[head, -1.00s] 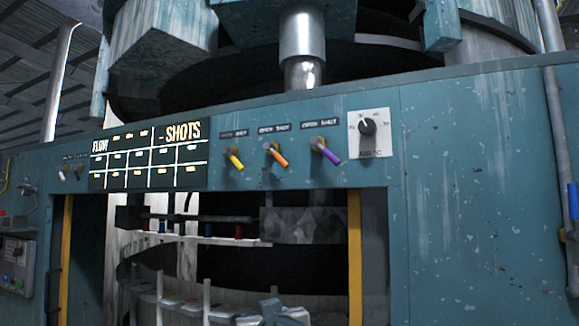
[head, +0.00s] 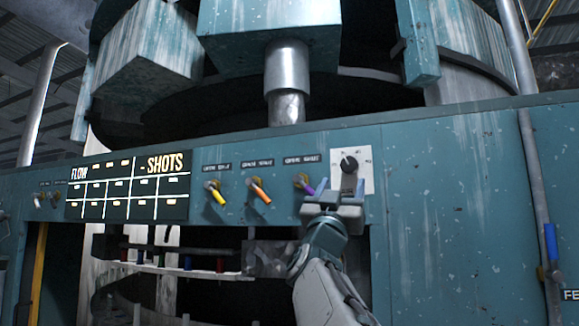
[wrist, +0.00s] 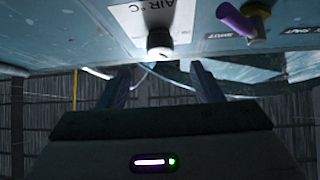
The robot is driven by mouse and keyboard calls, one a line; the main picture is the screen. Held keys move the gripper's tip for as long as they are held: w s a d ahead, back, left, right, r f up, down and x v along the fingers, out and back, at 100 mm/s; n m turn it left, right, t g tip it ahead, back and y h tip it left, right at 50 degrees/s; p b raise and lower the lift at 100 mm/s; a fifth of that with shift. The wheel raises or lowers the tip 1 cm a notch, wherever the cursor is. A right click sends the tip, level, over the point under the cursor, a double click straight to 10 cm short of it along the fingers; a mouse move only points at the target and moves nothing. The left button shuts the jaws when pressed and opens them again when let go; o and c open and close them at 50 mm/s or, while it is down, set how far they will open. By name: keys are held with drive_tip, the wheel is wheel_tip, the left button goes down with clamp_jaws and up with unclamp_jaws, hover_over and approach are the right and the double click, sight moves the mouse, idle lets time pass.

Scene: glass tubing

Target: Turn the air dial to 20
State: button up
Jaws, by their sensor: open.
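The air dial (head: 348,164) is a black round knob on a white square plate (head: 365,160) on the teal panel. Its pointer appears to face up and slightly left; the exact reading is too small to tell. The plate's lower part is hidden behind my gripper (head: 337,195), which is open just below the knob. The fingers appear apart from the knob, and nothing is held.
A purple-handled valve (head: 305,183) is close left of the dial; its handle also shows in the wrist view (wrist: 234,19). Orange (head: 259,190) and yellow (head: 215,192) valves are farther left, then the FLOW/SHOTS board (head: 128,186). The panel right of the dial is bare.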

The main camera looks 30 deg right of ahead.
sight(348, 166)
drive_tip(key=p+x, duration=0.3)
drive_tip(key=x, duration=0.4)
drive_tip(key=shift+w+d+r, duration=0.15)
drive_tip(key=shift+d+r, duration=0.05)
drive_tip(key=c, duration=1)
